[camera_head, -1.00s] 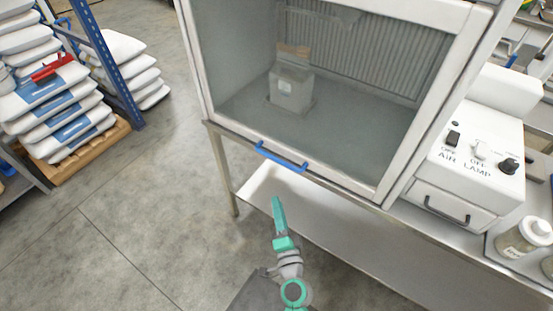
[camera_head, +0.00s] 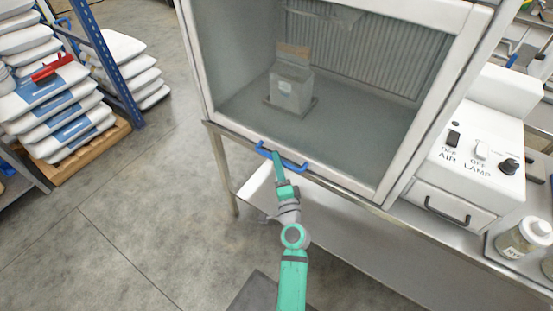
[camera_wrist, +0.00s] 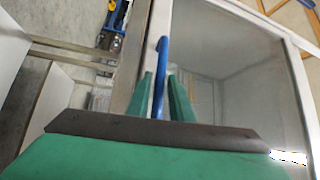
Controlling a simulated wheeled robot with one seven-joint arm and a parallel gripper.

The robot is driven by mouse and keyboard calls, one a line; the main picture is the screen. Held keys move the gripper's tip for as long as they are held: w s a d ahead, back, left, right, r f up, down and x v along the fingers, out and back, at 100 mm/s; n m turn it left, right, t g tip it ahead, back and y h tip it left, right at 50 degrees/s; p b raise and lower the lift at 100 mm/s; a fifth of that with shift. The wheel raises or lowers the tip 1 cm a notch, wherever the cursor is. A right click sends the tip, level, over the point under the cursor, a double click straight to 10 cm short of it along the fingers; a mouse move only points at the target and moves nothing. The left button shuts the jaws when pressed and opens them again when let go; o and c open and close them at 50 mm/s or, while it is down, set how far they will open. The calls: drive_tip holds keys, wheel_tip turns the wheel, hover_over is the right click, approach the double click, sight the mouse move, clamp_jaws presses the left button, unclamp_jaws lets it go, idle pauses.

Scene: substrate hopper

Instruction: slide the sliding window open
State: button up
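The sliding window (camera_head: 325,110) is a clear pane in a white frame on the front of a cabinet. It stands down, with its lower edge at the cabinet's bottom sill. A blue bar handle (camera_head: 294,165) is fixed along that lower edge. My green gripper (camera_head: 276,158) is at the left part of the handle. In the wrist view the handle (camera_wrist: 158,88) runs between the two fingers of my gripper (camera_wrist: 163,84), which are apart on either side of it. I cannot tell whether either finger touches the handle. The window pane (camera_wrist: 225,60) fills the right of that view.
A grey box (camera_head: 291,90) stands inside the cabinet behind the pane. A white control box (camera_head: 475,150) with switches and a drawer is at the right, near lidded jars (camera_head: 522,238). A metal shelf (camera_head: 350,245) lies below the cabinet. Sacks (camera_head: 60,110) are stacked at left; floor there is clear.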

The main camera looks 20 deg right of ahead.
drive_tip(key=shift+w+d+r, duration=0.1)
drive_tip(key=shift+w, duration=0.65)
drive_tip(key=shift+c, duration=0.2)
clamp_jaws()
